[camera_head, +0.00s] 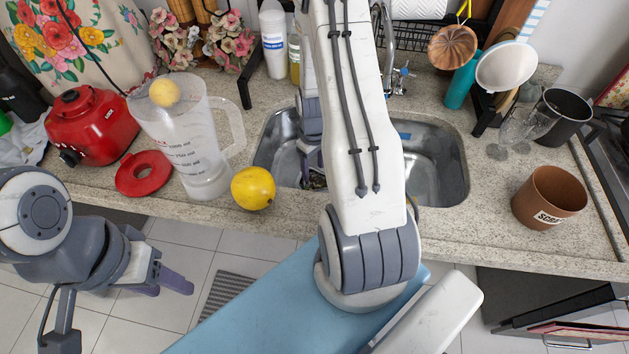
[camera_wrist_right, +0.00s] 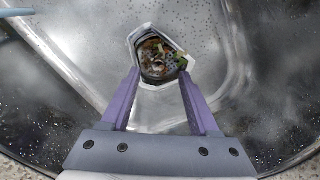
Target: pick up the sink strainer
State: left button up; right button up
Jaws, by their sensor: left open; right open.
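The sink strainer (camera_wrist_right: 158,58) sits at the bottom of the metal sink in the right wrist view, with bits of food scraps in it. It is mostly hidden in the head view, where part of it shows below my right gripper (camera_head: 312,172). In the right wrist view my right gripper (camera_wrist_right: 160,100) is open, its two purple fingers pointing at the strainer, one towards each side; I cannot tell whether they touch it. My left gripper (camera_head: 170,282) is open and empty, out over the floor in front of the counter.
The sink (camera_head: 440,165) is set in a speckled counter. A yellow fruit (camera_head: 253,188), a clear blender jug (camera_head: 185,135) and a red blender base (camera_head: 92,125) stand to the left. A brown pot (camera_head: 548,198) and a black cup (camera_head: 566,115) stand to the right. A faucet (camera_head: 388,60) rises behind.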

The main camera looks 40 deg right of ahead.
aim_at(315, 176)
notch_tip(315, 176, down, 3)
jog(key=shift+s+d+f, duration=0.1)
jog(key=shift+d, duration=0.05)
jog(key=shift+c, duration=0.4)
grip_shut()
